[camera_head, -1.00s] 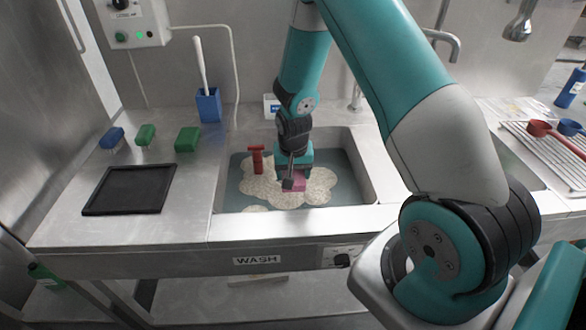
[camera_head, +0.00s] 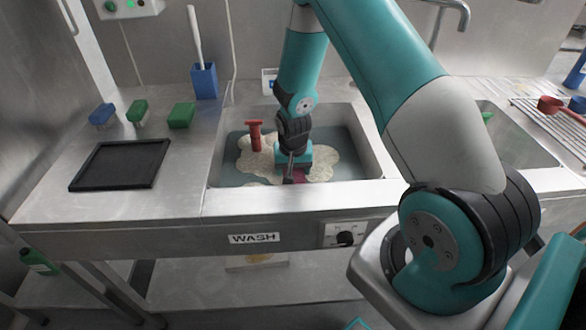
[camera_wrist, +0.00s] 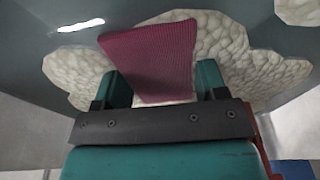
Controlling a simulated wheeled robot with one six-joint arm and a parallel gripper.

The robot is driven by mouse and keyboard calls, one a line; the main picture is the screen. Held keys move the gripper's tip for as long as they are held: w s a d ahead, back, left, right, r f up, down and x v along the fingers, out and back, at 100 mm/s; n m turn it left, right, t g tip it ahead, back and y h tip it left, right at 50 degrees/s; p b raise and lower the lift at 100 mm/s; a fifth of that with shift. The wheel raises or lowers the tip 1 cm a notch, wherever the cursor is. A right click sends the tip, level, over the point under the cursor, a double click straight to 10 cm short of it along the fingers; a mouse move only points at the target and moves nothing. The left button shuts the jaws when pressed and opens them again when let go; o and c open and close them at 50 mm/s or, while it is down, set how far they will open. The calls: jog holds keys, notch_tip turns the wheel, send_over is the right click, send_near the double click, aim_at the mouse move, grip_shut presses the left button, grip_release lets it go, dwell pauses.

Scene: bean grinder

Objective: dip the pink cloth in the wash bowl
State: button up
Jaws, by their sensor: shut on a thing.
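The pink cloth (camera_wrist: 150,55) is held in my gripper (camera_wrist: 160,85) and looks dark pink and ribbed in the wrist view. In the head view a small dark patch of the cloth (camera_head: 296,176) shows below my gripper (camera_head: 293,165). The wash bowl is the steel basin (camera_head: 375,160) labelled WASH, holding grey-blue water (camera_head: 345,165) with pale foam (camera_head: 262,165). My gripper is down inside the basin, with the cloth at or in the water; the exact depth is hard to tell.
A red upright object (camera_head: 255,136) stands in the basin left of my gripper. A black tray (camera_head: 120,165), brushes (camera_head: 181,115) and a blue holder (camera_head: 204,80) are on the left counter. A second basin (camera_head: 515,145) and a rack with red scoops (camera_head: 550,104) are at right.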

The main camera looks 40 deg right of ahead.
aim_at(293, 170)
jog(key=shift+r, duration=0.1)
dwell(0.3)
notch_tip(293, 170, up, 17)
jog(key=p, duration=1.3)
jog(key=shift+f, duration=0.2)
dwell(0.5)
